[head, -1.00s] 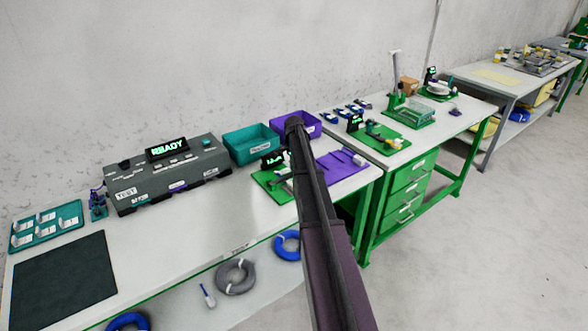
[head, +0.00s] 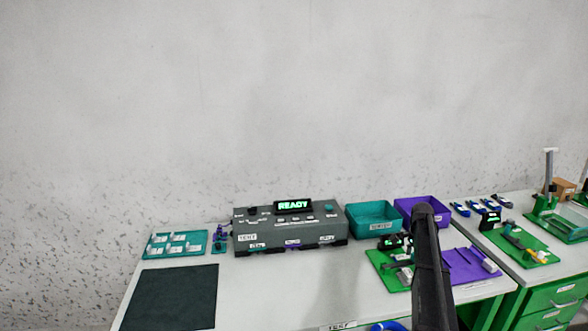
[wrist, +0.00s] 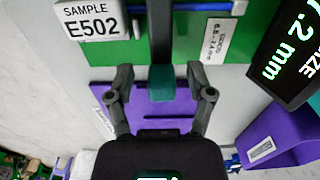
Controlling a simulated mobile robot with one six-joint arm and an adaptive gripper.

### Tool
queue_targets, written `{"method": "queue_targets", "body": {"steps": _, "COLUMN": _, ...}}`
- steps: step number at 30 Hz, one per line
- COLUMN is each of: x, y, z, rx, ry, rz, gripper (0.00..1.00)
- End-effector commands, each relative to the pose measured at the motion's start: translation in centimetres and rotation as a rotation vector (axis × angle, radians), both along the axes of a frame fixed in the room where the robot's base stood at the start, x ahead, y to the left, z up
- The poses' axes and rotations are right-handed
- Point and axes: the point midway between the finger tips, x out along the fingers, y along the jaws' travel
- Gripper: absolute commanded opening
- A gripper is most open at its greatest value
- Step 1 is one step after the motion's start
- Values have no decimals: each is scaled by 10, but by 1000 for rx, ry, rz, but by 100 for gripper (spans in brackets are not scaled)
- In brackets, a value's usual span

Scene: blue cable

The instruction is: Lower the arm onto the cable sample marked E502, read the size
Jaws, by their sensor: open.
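In the wrist view a white card marked SAMPLE E502 (wrist: 92,22) lies at the top left, over the green board (wrist: 183,48). A thin blue cable (wrist: 190,8) runs along the top edge, partly cut off. A black display (wrist: 288,55) at the top right reads 7.2 mm in lit characters, with SIZE partly visible; its edge is cut off. My gripper (wrist: 158,71) is open, its fingers on either side of a teal block (wrist: 161,84), with no visible grip on it. In the head view the board (head: 380,262) is partly behind my arm.
A purple mat (wrist: 112,94) and purple bin (wrist: 278,140) are close by in the wrist view. In the head view a grey READY box (head: 290,236), teal bin (head: 374,221) and dark mat (head: 170,298) share the bench. Clear bench lies before the box.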

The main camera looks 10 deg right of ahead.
Motion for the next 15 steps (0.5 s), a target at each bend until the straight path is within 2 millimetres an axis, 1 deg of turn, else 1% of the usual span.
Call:
{"method": "queue_targets", "body": {"steps": 5, "x": -17, "y": 36, "z": 7, "rx": 1, "ry": 1, "rz": 99, "gripper": 69}}
{"method": "queue_targets", "body": {"steps": 8, "x": -33, "y": 67, "z": 12, "rx": 1, "ry": 1, "rz": 199, "gripper": 69}}
{"method": "queue_targets", "body": {"steps": 9, "x": -41, "y": 83, "z": 15, "rx": 2, "ry": 1, "rz": 250, "gripper": 69}}
{"method": "queue_targets", "body": {"steps": 11, "x": -55, "y": 108, "z": 19, "rx": 2, "ry": 2, "rz": 334, "gripper": 69}}
{"method": "queue_targets", "body": {"steps": 12, "x": -66, "y": 125, "z": 22, "rx": 2, "ry": 2, "rz": 395, "gripper": 69}}
{"method": "queue_targets", "body": {"steps": 14, "x": -83, "y": 152, "z": 27, "rx": 3, "ry": 3, "rz": 493, "gripper": 69}}
{"method": "queue_targets", "body": {"steps": 15, "x": -95, "y": 170, "z": 30, "rx": 3, "ry": 4, "rz": 561, "gripper": 69}}
